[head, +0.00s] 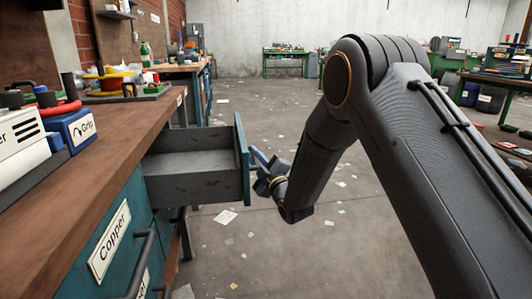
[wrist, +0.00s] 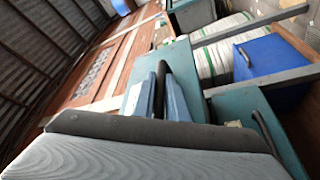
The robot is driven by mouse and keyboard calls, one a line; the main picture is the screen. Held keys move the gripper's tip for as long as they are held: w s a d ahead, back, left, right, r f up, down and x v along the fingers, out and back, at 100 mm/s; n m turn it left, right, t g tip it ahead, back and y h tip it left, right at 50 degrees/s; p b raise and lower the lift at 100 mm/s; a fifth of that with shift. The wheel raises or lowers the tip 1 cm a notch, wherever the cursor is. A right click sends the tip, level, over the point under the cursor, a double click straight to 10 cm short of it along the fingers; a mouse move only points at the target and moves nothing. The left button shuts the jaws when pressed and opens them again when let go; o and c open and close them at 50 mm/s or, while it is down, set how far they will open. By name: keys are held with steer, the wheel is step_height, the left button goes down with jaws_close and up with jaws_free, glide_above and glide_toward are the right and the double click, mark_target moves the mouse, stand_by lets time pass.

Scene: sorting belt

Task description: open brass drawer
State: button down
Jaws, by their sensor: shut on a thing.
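A teal-fronted drawer (head: 244,165) stands pulled out from the workbench in the head view, with its grey inside empty as far as I see. Its label is not visible, so I cannot read whether it says brass. My gripper (head: 262,163) is at the outer face of this drawer's front. In the wrist view my blue-grey fingers (wrist: 164,98) are closed around a dark bar handle (wrist: 163,74) on a teal front (wrist: 136,92). In the head view the handle is hidden behind the drawer front and my fingers.
A closed drawer labelled Copper (head: 110,243) with a dark handle (head: 142,262) is nearer on the bench. The wooden bench top (head: 100,150) carries boxes, including a blue Grip box (head: 78,130). The concrete floor beyond the open drawer is mostly clear, with scattered papers (head: 226,216).

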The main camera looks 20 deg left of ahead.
steer(key=shift+w+d, duration=0.15)
steer(key=shift+d, duration=0.15)
steer(key=c, duration=2)
jaws_free()
steer(key=shift+d, duration=0.1)
steer(key=shift+c, duration=0.2)
steer(key=p+v, duration=0.2)
steer(key=v, duration=0.5)
steer(key=shift+s+d, duration=0.25)
steer(key=shift+s, duration=0.05)
steer(key=shift+f, duration=0.15)
